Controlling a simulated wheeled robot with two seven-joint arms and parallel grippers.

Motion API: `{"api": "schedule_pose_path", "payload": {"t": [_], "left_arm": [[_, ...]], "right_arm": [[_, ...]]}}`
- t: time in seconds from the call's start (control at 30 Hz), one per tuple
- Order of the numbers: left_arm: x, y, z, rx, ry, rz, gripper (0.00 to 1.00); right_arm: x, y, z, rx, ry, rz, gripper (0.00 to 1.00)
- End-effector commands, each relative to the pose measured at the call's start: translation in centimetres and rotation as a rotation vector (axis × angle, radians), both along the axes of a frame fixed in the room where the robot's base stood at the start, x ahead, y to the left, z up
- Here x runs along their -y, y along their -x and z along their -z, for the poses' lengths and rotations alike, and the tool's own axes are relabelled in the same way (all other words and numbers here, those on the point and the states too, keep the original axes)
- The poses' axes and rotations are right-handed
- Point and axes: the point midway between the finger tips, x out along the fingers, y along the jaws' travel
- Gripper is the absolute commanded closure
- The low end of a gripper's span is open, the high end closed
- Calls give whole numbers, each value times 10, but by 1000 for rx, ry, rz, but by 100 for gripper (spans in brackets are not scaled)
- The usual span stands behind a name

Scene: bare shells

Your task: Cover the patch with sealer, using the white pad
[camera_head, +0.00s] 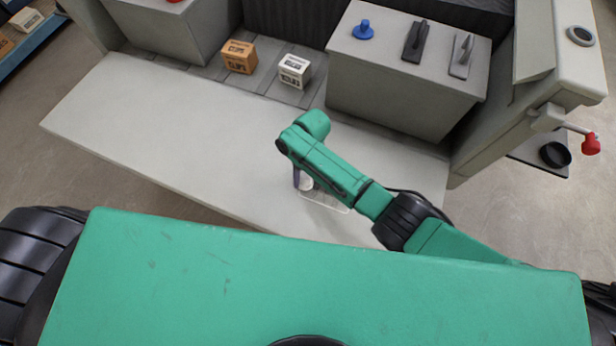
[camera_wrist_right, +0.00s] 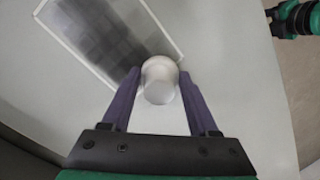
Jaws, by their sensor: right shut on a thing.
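The white pad (camera_wrist_right: 158,82) is a round, knob-like piece held between the purple fingers of my right gripper (camera_wrist_right: 160,90). In the head view my right gripper (camera_head: 299,180) is low over the pale panel, mostly hidden by its own green arm. The patch (camera_wrist_right: 110,45) is a rectangle with a white outline; a dark, streaky grey band covers much of its inside, with paler strips along its edges. The pad is at the patch's near end; I cannot tell whether it touches the surface. In the head view part of the patch outline (camera_head: 327,205) shows beside the arm.
A grey block (camera_head: 400,95) carries a blue knobbed tool (camera_head: 363,30), a black trowel-like tool (camera_head: 415,42) and a light grey one (camera_head: 461,56). An orange box (camera_head: 239,57) and a white box (camera_head: 294,71) stand behind the pale panel (camera_head: 170,135), whose left part is clear.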

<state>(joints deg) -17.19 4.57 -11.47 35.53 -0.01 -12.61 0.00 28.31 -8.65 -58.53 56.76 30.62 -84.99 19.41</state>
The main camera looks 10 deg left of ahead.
Motion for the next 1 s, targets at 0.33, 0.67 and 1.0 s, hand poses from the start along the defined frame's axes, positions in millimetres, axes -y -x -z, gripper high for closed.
{"api": "schedule_pose_path", "payload": {"t": [0.33, 0.67, 1.0], "left_arm": [[0, 0, -38, 0, 0, 0, 50], [0, 0, -49, 0, 0, 0, 50], [0, 0, -71, 0, 0, 0, 50]], "right_arm": [[2, -8, -43, 1, 0, 1, 92], [3, -13, -58, 0, 0, 0, 92], [4, -17, -84, 1, -1, 0, 92]]}}
